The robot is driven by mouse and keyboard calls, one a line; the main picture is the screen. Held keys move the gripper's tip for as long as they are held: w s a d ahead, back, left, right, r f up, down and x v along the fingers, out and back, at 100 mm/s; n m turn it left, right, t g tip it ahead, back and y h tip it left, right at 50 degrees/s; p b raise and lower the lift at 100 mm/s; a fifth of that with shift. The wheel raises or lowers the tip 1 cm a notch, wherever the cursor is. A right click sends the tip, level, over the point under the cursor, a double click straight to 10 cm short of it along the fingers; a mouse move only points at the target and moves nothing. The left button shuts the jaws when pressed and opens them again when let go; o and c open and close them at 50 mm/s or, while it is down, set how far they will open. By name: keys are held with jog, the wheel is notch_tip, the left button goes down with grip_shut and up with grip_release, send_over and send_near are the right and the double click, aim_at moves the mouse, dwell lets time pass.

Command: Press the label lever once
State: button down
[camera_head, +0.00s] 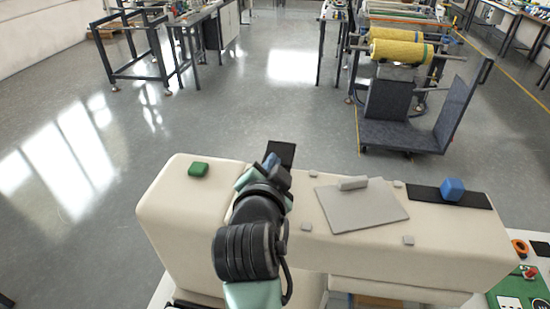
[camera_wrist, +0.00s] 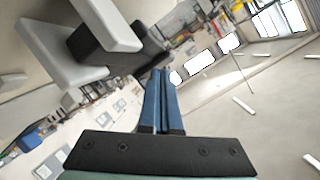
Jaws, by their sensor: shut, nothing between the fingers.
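My gripper (camera_head: 271,160) is above the back edge of a cream machine body (camera_head: 165,215), left of its middle. In the wrist view its two blue fingers (camera_wrist: 160,73) lie together, shut and empty. I cannot tell for sure which part is the label lever. A black flat piece (camera_head: 283,150) shows just behind the fingers in the head view, partly hidden by the gripper. In the wrist view a pale grey bar on a dark block (camera_wrist: 100,45) stands close, left of the fingers. I cannot tell if the fingers touch anything.
A green panel with a red knob (camera_head: 530,271) is at lower right. Open floor lies behind.

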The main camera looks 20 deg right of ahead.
jog(key=shift+w+d+f+b, duration=0.15)
jog(key=shift+d+f+b, duration=0.05)
jog(key=shift+f+b, duration=0.3)
dwell(0.5)
jog(key=shift+r, duration=0.1)
jog(key=shift+s+a+r+p, duration=0.1)
jog(key=shift+s+r+p, duration=0.1)
jog(key=shift+r+p, duration=0.5)
jog(key=shift+s+a+r+p, duration=0.15)
jog(key=shift+s+r+p, duration=0.05)
jog(key=shift+r+p, duration=0.5)
jog(key=shift+s+a+r+p, duration=0.1)
jog(key=shift+s+r+p, duration=0.1)
jog(key=shift+r+p, duration=0.45)
jog(key=shift+r, duration=0.1)
jog(key=shift+s+a, duration=0.1)
jog(key=shift+a, duration=0.05)
jog(key=r+p, duration=0.1)
jog(key=s+a+r+p, duration=0.1)
jog(key=r, duration=0.1)
jog(key=r+p, duration=0.1)
jog(key=shift+s+a+r+p, duration=0.2)
jog(key=shift+s+p, duration=0.1)
jog(key=shift+s, duration=0.1)
jog(key=shift+d, duration=0.1)
